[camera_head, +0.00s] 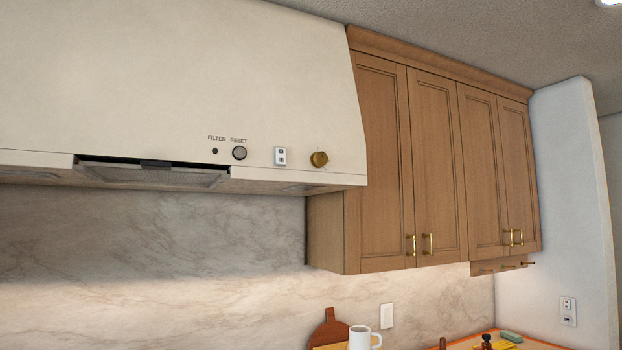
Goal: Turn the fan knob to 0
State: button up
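A round brass knob (319,159) sits on the front face of the cream range hood (180,70), near its lower right corner. It is small in the picture; any marks or pointer on it are too small to read. My gripper is not in view, and no part of my arm shows.
Wooden wall cabinets (435,160) with brass handles adjoin the hood on the right. Below, a white mug (360,337), a round-topped wooden board (329,328) and small items (487,341) stand low in the picture. The space before the hood looks clear.

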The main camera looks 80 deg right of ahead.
aim_at(321, 158)
jog(key=z, duration=0.45)
jog(key=k, duration=0.65)
jog(key=z, duration=0.3)
